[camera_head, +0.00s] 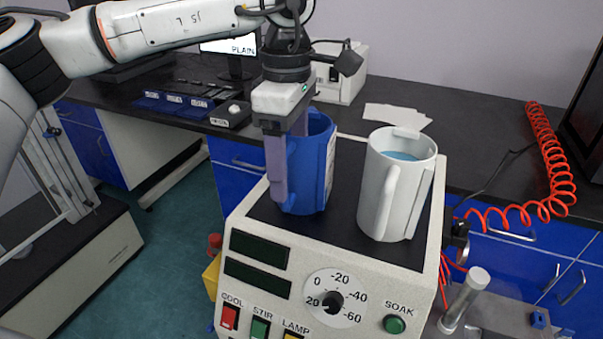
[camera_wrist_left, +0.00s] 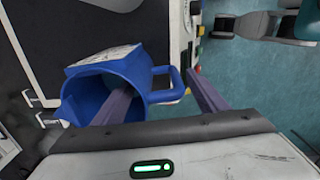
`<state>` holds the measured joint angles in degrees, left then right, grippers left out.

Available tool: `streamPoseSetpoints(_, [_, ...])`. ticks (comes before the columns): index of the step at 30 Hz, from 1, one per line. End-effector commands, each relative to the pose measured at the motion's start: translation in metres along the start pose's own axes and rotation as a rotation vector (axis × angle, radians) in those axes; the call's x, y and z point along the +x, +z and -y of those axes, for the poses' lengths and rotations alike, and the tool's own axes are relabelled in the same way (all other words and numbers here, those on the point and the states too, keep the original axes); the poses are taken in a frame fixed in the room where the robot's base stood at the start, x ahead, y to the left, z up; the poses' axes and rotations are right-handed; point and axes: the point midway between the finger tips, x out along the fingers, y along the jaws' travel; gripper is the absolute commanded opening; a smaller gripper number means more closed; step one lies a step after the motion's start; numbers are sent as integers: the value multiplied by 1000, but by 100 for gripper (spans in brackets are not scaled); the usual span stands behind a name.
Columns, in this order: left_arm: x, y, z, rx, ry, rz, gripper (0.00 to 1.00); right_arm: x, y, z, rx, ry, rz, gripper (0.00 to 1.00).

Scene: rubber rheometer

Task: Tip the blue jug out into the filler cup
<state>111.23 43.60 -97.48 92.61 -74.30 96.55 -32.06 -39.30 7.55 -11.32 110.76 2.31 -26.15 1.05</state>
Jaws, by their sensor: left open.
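The blue jug (camera_head: 318,165) stands upright on the black top of a cream instrument, left of a white jug. In the left wrist view the blue jug (camera_wrist_left: 142,62) shows its open mouth and its handle. My left gripper (camera_head: 288,165) points down at the blue jug and is open. In the left wrist view one finger shows against the jug's mouth and the other lies beyond the handle, so the handle is between them. Whether they touch it I cannot tell. The white jug (camera_head: 378,205) holds blue liquid. I cannot tell for sure which thing is the filler cup.
The cream instrument (camera_head: 350,262) has a dial, displays and coloured switches on its front. A black bench (camera_head: 480,150) runs behind, with blue trays (camera_head: 172,103), paper sheets and a red coiled hose (camera_head: 555,165). A metal cylinder (camera_head: 466,298) stands at lower right.

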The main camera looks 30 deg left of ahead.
Motion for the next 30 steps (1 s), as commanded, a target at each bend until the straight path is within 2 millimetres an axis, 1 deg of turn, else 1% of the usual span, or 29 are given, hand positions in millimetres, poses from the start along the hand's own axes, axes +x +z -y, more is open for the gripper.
streamPoseSetpoints(7, [32,-2,6,1,-2,-3,66,-3,-2,-1,1,1,2,28])
streamPoseSetpoints(10, [45,-2,5,1,-1,-2,66,-3,-2,-1,1,2,2,28])
streamPoseSetpoints(14, [52,-1,5,0,0,-1,66,-3,-2,-1,2,2,2,28])
streamPoseSetpoints(19, [52,-1,4,0,0,-1,66,-3,-1,-2,2,2,2,28])
streamPoseSetpoints(20, [52,-1,4,0,0,-1,65,-3,-1,-2,2,3,2,28])
streamPoseSetpoints(21, [52,-1,4,0,0,-1,58,-3,-1,-2,2,3,2,28])
streamPoseSetpoints(23, [52,-1,4,0,0,0,48,-3,-1,-2,2,3,2,28])
streamPoseSetpoints(30, [52,-1,4,0,0,0,7,-3,-1,-2,1,3,2,28])
